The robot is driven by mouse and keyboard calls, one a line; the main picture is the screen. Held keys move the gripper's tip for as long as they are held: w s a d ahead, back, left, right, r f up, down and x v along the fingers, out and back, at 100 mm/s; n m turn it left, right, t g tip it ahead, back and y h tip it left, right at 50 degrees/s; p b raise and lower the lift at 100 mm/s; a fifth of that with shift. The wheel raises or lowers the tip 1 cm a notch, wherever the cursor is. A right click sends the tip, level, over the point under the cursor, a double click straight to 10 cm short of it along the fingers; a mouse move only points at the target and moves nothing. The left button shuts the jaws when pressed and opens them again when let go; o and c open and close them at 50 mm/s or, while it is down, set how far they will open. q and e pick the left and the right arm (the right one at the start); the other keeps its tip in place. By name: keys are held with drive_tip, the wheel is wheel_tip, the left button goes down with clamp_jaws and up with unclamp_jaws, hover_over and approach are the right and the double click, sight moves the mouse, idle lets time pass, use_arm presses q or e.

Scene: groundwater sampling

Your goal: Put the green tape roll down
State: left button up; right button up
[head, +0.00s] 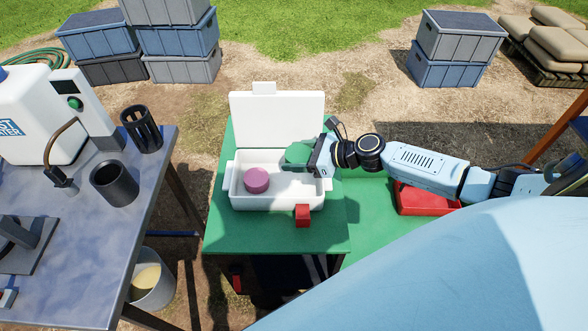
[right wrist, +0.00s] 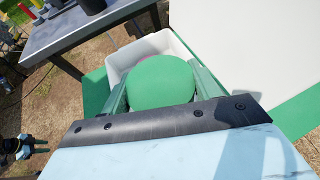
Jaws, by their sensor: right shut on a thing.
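The green tape roll (head: 298,153) is in my right gripper (head: 307,160), over the right part of the open white box (head: 275,203). In the right wrist view the green roll (right wrist: 160,82) sits between the two fingers, which are shut on it, with the box's white wall (right wrist: 180,45) behind. I cannot tell whether the roll touches the box floor. A pink roll (head: 256,180) lies inside the box at the left.
The box's white lid (head: 278,120) stands open at the back. A red block (head: 303,215) is at the box's front right. A red tray (head: 425,200) lies under my right arm on the green table (head: 275,237). A grey table (head: 75,245) with black cups stands left.

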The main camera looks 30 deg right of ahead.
drive_tip(key=shift+f+b, duration=0.65)
drive_tip(key=shift+f, duration=1.3)
drive_tip(key=shift+f, duration=0.1)
drive_tip(key=shift+s+f+b, duration=0.1)
drive_tip(key=shift+f+b, duration=0.35)
drive_tip(key=shift+f, duration=0.1)
drive_tip(key=o, duration=0.9)
drive_tip(key=shift+s+f, duration=0.1)
drive_tip(key=shift+f, duration=0.05)
drive_tip(key=shift+o, duration=0.3)
drive_tip(key=shift+s+a+f, duration=0.1)
drive_tip(key=shift+r, duration=0.25)
drive_tip(key=shift+r+p, duration=0.45)
drive_tip(key=shift+p, duration=0.15)
drive_tip(key=v, duration=1.1)
drive_tip(key=shift+d+r, duration=0.35)
drive_tip(key=shift+d, duration=0.05)
